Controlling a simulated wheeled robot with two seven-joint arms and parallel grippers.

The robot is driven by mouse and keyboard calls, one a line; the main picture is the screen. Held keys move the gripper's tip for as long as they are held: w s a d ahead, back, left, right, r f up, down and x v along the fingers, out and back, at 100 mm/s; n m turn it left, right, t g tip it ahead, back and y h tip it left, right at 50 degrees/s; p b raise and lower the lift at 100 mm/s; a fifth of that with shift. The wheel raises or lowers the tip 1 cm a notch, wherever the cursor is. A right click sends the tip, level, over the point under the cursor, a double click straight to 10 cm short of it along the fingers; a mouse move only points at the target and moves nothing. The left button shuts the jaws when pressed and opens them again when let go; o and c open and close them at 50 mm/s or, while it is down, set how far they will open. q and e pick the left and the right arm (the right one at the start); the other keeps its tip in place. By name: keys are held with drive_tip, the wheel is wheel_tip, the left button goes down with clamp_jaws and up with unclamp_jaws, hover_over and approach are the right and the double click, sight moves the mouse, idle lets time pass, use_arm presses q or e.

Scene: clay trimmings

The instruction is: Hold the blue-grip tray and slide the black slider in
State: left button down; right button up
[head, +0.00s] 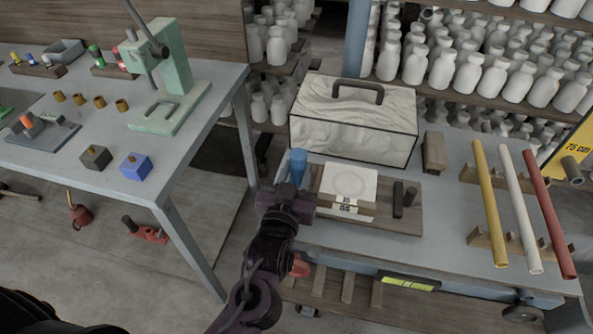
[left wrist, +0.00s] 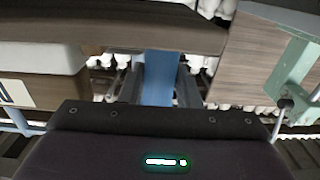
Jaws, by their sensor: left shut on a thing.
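The wooden tray (head: 411,225) lies on the grey bench with its blue grip (head: 298,163) standing up at its left end. A pale square slab with a round mark (head: 349,181) is on the tray, above a small numbered strip (head: 345,209). The black slider (head: 398,199) is at the tray's right part, with a dark upright knob (head: 410,196) beside it. My left gripper (head: 296,186) is shut on the blue grip, which also shows between the fingers in the left wrist view (left wrist: 158,78). My fingers hide the grip's lower part. My right gripper is out of view.
Yellow, white and red rods (head: 518,205) lie on a rack at right. Another table (head: 120,160) with a green press (head: 168,80) is at left.

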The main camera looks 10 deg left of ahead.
use_arm(q)
drive_tip(key=shift+f+b, duration=0.65)
drive_tip(key=shift+f, duration=0.5)
drive_tip(key=shift+r+p, duration=0.1)
drive_tip(key=shift+p, duration=0.3)
drive_tip(key=shift+f, duration=0.3)
idle(0.6)
drive_tip(key=shift+f, duration=0.25)
